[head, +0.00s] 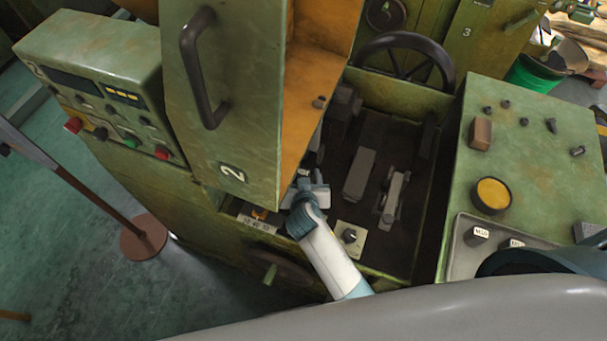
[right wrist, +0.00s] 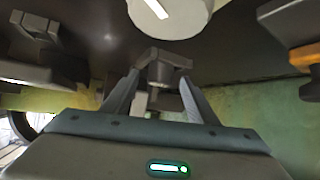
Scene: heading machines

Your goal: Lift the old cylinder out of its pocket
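My right gripper (head: 308,190) reaches into the machine bay beside the open door marked 2. In the right wrist view its two fingers (right wrist: 160,88) stand apart, one on each side of a small dark grey metal piece (right wrist: 165,66) with a wider, angular top. The piece looks like the old cylinder or its holder; I cannot tell which. Narrow gaps seem to show beside it, and no firm contact is visible. The pocket is not clearly seen. In the head view, the gripper and door hide that spot. My left gripper is not in view.
The green door (head: 222,110) with a black handle stands close left of my right arm. A knob plate (head: 350,238) lies just right of it. Grey blocks (head: 359,174) stand on the dark bay floor. A control panel (head: 535,150) is at right, a handwheel (head: 405,60) behind.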

